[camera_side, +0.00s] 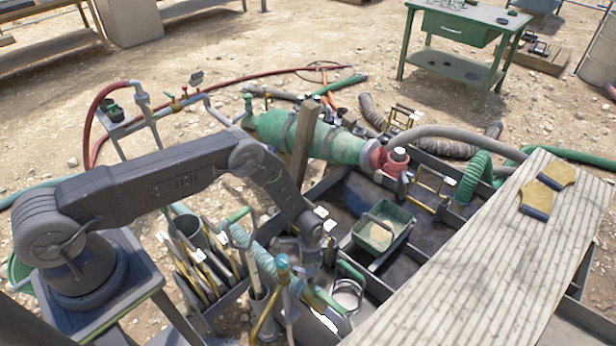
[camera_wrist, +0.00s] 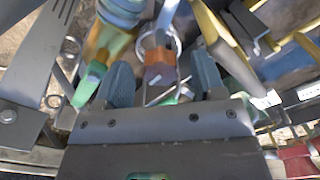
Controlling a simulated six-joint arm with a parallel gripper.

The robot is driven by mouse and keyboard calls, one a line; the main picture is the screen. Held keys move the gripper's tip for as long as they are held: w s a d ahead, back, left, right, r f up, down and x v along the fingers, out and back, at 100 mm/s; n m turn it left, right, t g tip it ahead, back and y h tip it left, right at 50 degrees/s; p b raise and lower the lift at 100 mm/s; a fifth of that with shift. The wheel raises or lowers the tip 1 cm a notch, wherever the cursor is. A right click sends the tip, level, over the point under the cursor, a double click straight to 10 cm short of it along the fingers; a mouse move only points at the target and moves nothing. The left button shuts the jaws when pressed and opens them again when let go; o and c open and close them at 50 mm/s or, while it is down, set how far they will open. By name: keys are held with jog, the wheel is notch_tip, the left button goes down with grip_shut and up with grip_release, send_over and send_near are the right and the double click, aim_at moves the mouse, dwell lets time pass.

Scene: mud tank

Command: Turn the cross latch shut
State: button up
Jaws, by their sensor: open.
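My gripper (camera_wrist: 163,82) is open in the wrist view, its two grey-blue fingers apart with a gap between them. Between and beyond the fingers is a fitting (camera_wrist: 160,75) with an orange band and a reddish-brown part, with thin pale rods crossing near it. A pale ring lies around its upper part. The fingers do not visibly close on it. I cannot tell for sure whether this fitting is the cross latch. In the side view my arm reaches down over the tank's near left part, and the fingertips are hard to make out among the clutter.
A wooden plank (camera_side: 480,260) spans the tank's right side. A green tray (camera_side: 383,228) sits in the tank. A green cylinder (camera_side: 315,138) with a red end (camera_side: 388,158) lies behind. A blue-topped tap (camera_side: 282,264) and racked plates (camera_side: 205,262) crowd the near side.

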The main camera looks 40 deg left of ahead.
notch_tip(320, 180, up, 33)
jog(key=a+n+t, duration=0.1)
jog(key=n, duration=0.1)
jog(key=shift+w+a+r+t, duration=0.15)
jog(key=shift+w+a+t, duration=0.05)
jog(key=shift+w+t, duration=0.1)
dwell(0.4)
jog(key=s+a+r+n+t, duration=0.1)
jog(key=s+r, duration=0.4)
jog(key=r, duration=0.4)
jog(key=s+a+r+n+t, duration=0.1)
jog(key=s+r+n, duration=0.1)
jog(key=s+r, duration=0.45)
jog(key=s+a+r+n+t, duration=0.1)
jog(key=s+r, duration=0.3)
jog(key=s, duration=0.3)
jog(key=s+r+n+t, duration=0.1)
jog(key=s+r, duration=0.2)
jog(key=s, duration=0.3)
jog(key=shift+s+a+r+n, duration=0.35)
jog(key=shift+r+n, duration=0.05)
